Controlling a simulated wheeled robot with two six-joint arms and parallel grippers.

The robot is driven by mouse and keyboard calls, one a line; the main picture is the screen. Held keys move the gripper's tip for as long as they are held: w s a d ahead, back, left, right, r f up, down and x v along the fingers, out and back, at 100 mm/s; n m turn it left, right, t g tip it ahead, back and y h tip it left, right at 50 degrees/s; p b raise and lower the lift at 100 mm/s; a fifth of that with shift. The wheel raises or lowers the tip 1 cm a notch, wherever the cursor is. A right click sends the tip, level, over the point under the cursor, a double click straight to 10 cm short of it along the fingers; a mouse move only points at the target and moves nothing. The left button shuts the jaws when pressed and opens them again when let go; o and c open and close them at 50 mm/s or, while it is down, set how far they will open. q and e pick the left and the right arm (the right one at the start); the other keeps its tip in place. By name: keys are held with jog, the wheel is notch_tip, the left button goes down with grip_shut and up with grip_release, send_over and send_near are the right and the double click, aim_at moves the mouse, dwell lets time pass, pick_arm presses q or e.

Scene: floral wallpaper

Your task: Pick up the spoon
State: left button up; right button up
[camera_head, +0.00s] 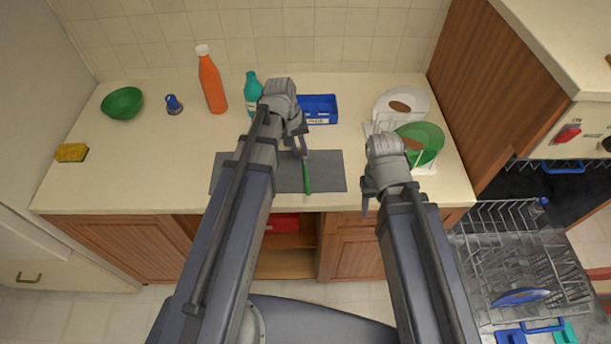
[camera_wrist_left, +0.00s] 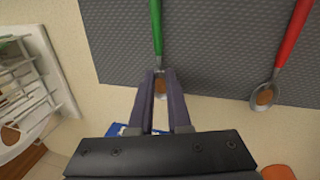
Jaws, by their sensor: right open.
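A spoon with a green handle (camera_head: 307,178) lies on the dark grey mat (camera_head: 330,172). My left gripper (camera_head: 301,147) is at its bowl end. In the left wrist view the fingers (camera_wrist_left: 160,76) stand on both sides of the spoon's bowl and neck, with the green handle (camera_wrist_left: 157,28) running out beyond them. I cannot tell whether they press on it. A second spoon with a red handle (camera_wrist_left: 293,33) lies to the right in that view; my left arm seems to hide it in the head view. My right gripper (camera_head: 366,206) is open and empty near the counter's front edge.
A green bowl (camera_head: 122,102) and yellow sponge (camera_head: 71,152) are at left. A dish rack with plates (camera_head: 401,99) is at right, above an open dishwasher rack (camera_head: 515,255).

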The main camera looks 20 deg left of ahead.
aim_at(304, 161)
pick_arm(q)
jog(key=f+b, duration=0.2)
jog(key=f, duration=0.1)
jog(key=shift+d+f, duration=0.1)
jog(key=shift+d, duration=0.25)
grip_shut()
